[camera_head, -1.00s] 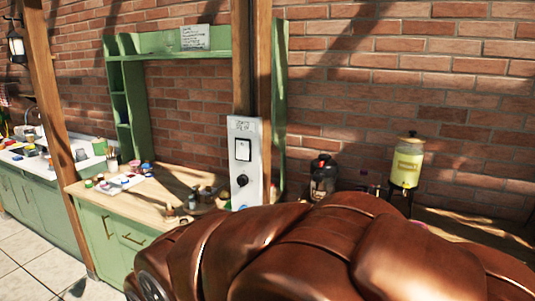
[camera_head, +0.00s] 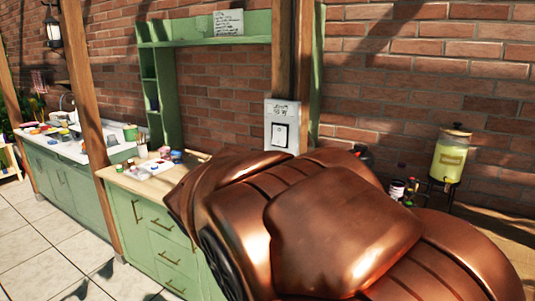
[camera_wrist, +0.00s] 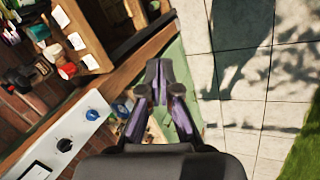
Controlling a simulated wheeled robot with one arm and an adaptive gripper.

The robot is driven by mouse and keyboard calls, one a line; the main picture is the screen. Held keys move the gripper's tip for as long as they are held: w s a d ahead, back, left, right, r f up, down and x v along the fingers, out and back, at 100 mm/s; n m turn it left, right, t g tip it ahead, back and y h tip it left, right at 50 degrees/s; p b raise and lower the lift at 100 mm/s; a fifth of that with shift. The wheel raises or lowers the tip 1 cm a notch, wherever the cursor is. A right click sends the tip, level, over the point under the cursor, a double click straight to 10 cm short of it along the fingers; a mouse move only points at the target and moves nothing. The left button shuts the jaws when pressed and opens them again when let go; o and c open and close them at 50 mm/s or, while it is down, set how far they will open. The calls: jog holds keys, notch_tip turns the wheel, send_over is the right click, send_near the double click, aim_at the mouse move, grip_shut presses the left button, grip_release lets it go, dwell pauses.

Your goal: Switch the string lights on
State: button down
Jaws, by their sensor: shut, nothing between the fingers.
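A pale control panel (camera_head: 270,127) is fixed to the wooden post, with a label on top and a white rocker switch (camera_head: 280,135) in a dark frame. My copper arm hides its lower part in the head view. In the wrist view, the panel (camera_wrist: 80,130) is at the lower left, with the switch (camera_wrist: 37,171) at the picture's edge, a black knob (camera_wrist: 64,145) and a blue knob (camera_wrist: 92,114). My gripper (camera_wrist: 160,98) is shut and empty, to the right of the panel and apart from it. No string lights show.
A wooden-topped green cabinet (camera_head: 150,228) holds paint pots. A yellow drink dispenser (camera_head: 450,157) stands on the right-hand counter. A wooden shelf unit (camera_wrist: 85,38) with jars is at the wrist view's upper left. Tiled floor (camera_wrist: 235,75) is clear to the right.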

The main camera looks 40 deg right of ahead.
aim_at(279, 143)
jog(key=w+d+r+t+h+b, duration=0.2)
jog(key=w+d+r+h+b, duration=0.35)
jog(key=w+d, duration=0.6)
jog(key=w+d+r+n+t+h+b, duration=0.1)
jog(key=w+d+r+n+h, duration=0.3)
jog(key=w+r, duration=0.7)
jog(key=shift+w+d+r+t+h, duration=0.45)
jog(key=shift+w+t+h, duration=0.2)
jog(key=shift+t, duration=0.25)
jog(key=shift+d, duration=0.1)
jog(key=p+x, duration=0.3)
jog(key=x, duration=0.9)
jog(key=shift+d+r, duration=0.1)
jog(key=shift+d, duration=0.1)
jog(key=shift+w+d+f+p, duration=0.2)
jog(key=shift+d+p, duration=0.25)
jog(key=shift+d, duration=0.2)
